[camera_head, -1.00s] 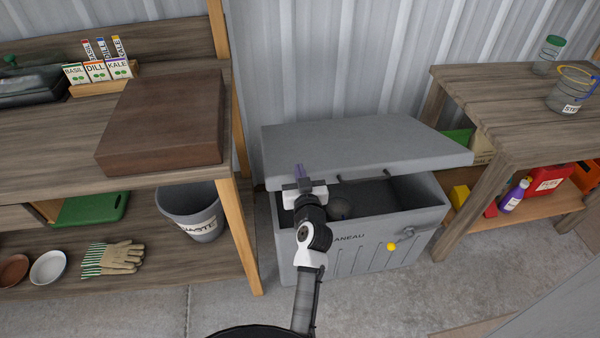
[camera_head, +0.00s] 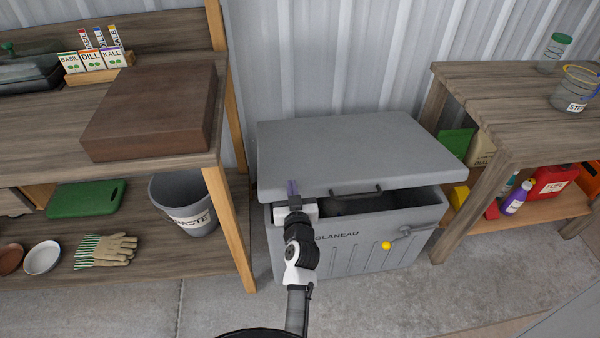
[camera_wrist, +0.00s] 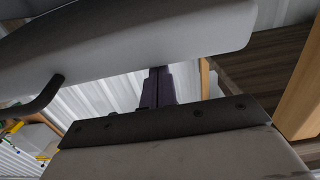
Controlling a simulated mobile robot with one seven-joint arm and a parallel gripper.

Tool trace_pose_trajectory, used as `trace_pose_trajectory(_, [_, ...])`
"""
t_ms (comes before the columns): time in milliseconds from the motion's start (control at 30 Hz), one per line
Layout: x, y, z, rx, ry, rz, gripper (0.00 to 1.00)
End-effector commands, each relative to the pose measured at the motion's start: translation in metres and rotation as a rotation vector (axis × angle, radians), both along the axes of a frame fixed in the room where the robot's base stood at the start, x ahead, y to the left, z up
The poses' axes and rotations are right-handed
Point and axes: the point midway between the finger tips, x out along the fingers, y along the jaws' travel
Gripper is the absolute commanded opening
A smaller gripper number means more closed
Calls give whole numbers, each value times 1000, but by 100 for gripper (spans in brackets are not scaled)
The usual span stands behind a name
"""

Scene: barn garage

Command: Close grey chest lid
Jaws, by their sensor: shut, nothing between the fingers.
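The grey chest (camera_head: 350,245) stands on the floor against the metal wall, between the two benches. Its lid (camera_head: 345,150) is partly open, tilted low, with a dark gap along the front. A dark handle (camera_head: 355,192) is on the lid's front edge. My gripper (camera_head: 292,188) is shut and empty at the lid's left front corner. In the wrist view, the purple fingers (camera_wrist: 158,88) reach up by the lid edge (camera_wrist: 150,40), which hides part of them. I cannot tell whether they touch it. The handle also shows in the wrist view (camera_wrist: 40,98).
A wooden bench (camera_head: 225,170) with a brown box (camera_head: 155,112) stands at left, with a waste bin (camera_head: 183,200) beneath. Another bench (camera_head: 500,100) stands close at right, with bottles on its shelf. The concrete floor before the chest is clear.

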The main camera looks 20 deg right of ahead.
Motion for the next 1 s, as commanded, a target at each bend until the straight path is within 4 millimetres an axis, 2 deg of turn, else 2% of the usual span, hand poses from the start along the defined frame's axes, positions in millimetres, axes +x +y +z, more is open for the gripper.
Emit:
trace_pose_trajectory(33, [-2, 5, -20, 0, 2, 2, 0])
trace_pose_trajectory(200, [-8, 9, -45, 0, 0, 1, 0])
trace_pose_trajectory(400, [-16, 10, -67, 0, -1, 1, 0])
trace_pose_trajectory(567, [-18, 11, -72, 0, -1, 1, 0])
trace_pose_trajectory(1000, [-18, 11, -70, -1, -1, 1, 0])
